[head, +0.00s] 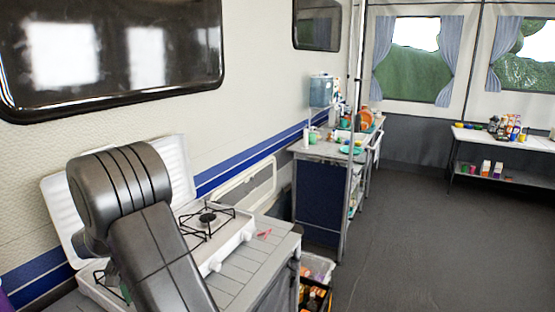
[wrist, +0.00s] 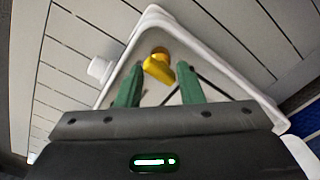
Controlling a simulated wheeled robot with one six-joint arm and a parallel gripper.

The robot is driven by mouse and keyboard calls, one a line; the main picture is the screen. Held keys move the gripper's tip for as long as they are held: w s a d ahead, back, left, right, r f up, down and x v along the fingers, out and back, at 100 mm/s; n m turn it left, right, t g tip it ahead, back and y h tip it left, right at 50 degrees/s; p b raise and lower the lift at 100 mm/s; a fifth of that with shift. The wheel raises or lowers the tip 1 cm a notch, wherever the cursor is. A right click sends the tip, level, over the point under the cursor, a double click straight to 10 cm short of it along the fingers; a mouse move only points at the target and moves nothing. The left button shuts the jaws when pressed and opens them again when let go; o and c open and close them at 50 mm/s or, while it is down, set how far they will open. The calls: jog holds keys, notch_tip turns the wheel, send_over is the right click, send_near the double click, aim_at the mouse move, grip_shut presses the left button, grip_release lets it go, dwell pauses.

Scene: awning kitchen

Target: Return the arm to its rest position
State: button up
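My arm (head: 150,230) rises in the left foreground of the head view, bent over the white gas stove (head: 235,238). It hides most of my gripper in that view; only a small bit of green shows beside the arm low on the left. In the wrist view my gripper (wrist: 160,66) has its two green fingers apart. A yellow object (wrist: 158,66) shows between and beyond the fingertips, over the stove's white-rimmed top (wrist: 222,62). Gaps show on both sides of it, and I cannot tell its exact distance.
The stove stands on a grey slatted counter (head: 262,252) against the caravan wall, its white lid (head: 60,205) raised behind. A crate (head: 314,297) sits on the floor past the counter. A second cluttered counter (head: 325,150) stands farther back.

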jog(key=m, duration=0.3)
jog(key=shift+m, duration=0.4)
jog(key=shift+m+p, duration=0.5)
jog(key=shift+m, duration=1.4)
